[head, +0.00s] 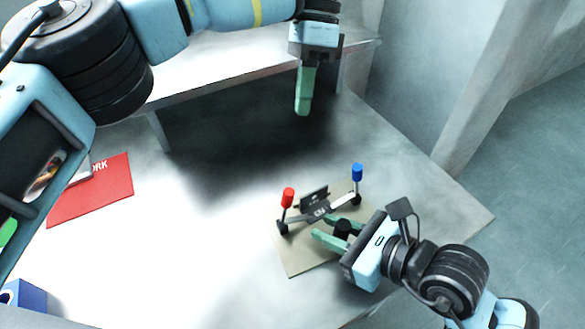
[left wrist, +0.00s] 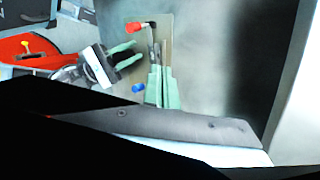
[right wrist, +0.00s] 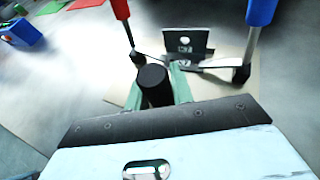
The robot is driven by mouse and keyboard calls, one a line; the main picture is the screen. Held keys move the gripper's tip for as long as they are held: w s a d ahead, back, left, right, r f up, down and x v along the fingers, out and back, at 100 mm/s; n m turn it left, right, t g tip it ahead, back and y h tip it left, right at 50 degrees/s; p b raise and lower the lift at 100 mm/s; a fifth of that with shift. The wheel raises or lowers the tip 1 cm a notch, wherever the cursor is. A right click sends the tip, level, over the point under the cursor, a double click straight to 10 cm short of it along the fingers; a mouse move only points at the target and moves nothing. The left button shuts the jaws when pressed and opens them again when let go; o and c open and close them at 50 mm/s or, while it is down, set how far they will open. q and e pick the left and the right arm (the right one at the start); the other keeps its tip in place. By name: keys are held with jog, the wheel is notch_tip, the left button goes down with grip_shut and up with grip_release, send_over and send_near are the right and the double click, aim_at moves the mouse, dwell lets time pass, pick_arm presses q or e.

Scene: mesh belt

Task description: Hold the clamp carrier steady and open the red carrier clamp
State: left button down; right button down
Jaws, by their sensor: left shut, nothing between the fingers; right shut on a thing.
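The clamp carrier (head: 318,208) is a dark bar on a tan mat, with a small labelled plate standing on it. The red carrier clamp (head: 288,198) stands upright at its left end, the blue one (head: 357,172) at its right end. My right gripper (head: 332,229) is shut on the carrier's black round post (right wrist: 152,86), with a green finger on either side. The red handle (right wrist: 120,8) and blue handle (right wrist: 262,12) rise beyond it. My left gripper (head: 302,108) is shut and empty, behind and above the carrier, touching neither clamp. Its fingers (left wrist: 157,88) are together in the left wrist view.
The tan mat (head: 292,262) lies on a pale table. A red mat with white lettering (head: 95,195) lies at the left, and a blue box (head: 24,297) stands at the lower left. A raised shelf (head: 225,62) runs behind. The table between the red mat and carrier is clear.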

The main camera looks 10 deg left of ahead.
pick_arm(q)
jog(key=s+f, duration=0.8)
jog(key=shift+a+f, duration=0.4)
dwell(0.4)
jog(key=shift+a, duration=0.1)
jog(key=shift+s+a+t+h, duration=0.15)
jog(key=shift+t+h, duration=0.15)
jog(key=shift+h, duration=0.2)
